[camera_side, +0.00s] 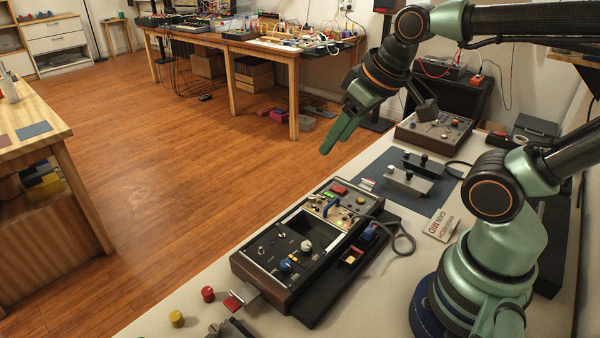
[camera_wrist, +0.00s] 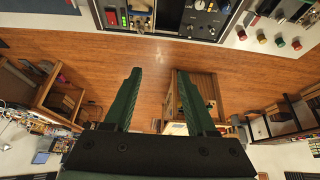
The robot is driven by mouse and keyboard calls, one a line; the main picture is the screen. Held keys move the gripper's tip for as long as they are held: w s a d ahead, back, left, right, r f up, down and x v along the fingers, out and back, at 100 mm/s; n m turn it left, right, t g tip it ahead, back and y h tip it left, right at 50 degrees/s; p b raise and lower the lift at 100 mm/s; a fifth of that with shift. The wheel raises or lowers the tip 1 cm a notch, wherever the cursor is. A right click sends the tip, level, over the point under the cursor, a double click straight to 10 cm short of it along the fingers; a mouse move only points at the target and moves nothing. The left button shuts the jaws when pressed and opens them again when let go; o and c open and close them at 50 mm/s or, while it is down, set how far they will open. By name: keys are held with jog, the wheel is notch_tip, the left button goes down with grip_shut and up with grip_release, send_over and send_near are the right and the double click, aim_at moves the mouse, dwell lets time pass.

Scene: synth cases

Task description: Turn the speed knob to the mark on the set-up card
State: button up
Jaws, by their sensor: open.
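The control console (camera_side: 262,272) stands on the bench in the side view, with a white knob (camera_side: 306,246), a blue knob (camera_side: 285,265) and smaller controls. I cannot read which is the speed knob. Part of the console shows upside down at the top of the wrist view (camera_wrist: 230,22). The set-up card (camera_side: 440,226) stands right of the console; its print seems to read speed high, gain mid. My gripper (camera_side: 329,143) is open and empty, in the air above and beyond the console, touching nothing. Its two green fingers are apart in the wrist view (camera_wrist: 159,76).
A red cap (camera_side: 208,294) and a yellow cap (camera_side: 177,318) lie near the console's front left. A cable (camera_side: 402,240) loops at its right. Another panel (camera_side: 434,132) and a dark mat (camera_side: 390,160) lie behind. Open floor lies left of the bench.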

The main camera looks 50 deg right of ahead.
jog(key=w+a+f+n+g, duration=0.1)
jog(key=a+f+n+g, duration=0.2)
jog(key=a+n, duration=0.45)
jog(key=n+g, duration=0.3)
jog(key=n, duration=0.7)
send_over(285, 263)
notch_tip(285, 263, down, 5)
notch_tip(285, 263, down, 12)
jog(key=shift+r, duration=0.2)
grip_shut()
